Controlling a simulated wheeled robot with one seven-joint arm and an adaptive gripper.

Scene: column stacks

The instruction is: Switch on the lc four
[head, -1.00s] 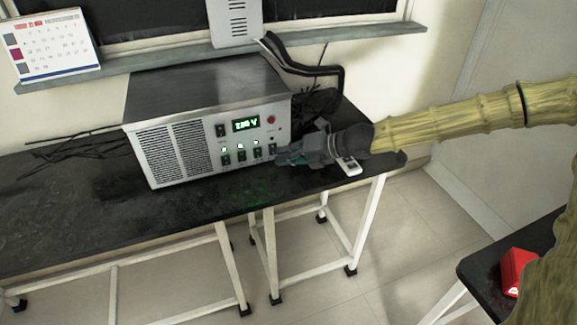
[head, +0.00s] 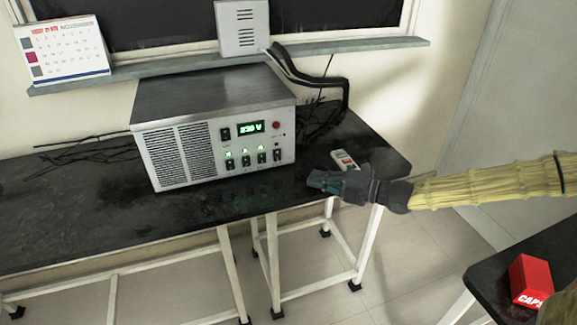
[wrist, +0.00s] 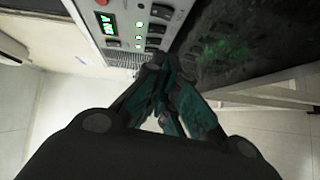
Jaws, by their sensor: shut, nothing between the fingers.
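A metal power unit (head: 240,95) with a grilled front stands on the black bench. Its panel has a green display (head: 251,127) that appears to read 230 V. Below is a row of black rocker switches, with green lamps (head: 245,149) lit over the left three. The rightmost switch (head: 278,156) shows no lit lamp that I can make out, and its position is too small to tell. My gripper (head: 310,182) is shut and empty, right of and in front of the panel, apart from it. In the wrist view, my closed fingers (wrist: 158,65) cover part of the panel's edge.
A white remote-like device (head: 344,160) lies on the bench (head: 100,225) behind my gripper. Black cables (head: 330,85) run beside the unit. A red box (head: 530,280) sits on another table at the lower right. The bench front is clear.

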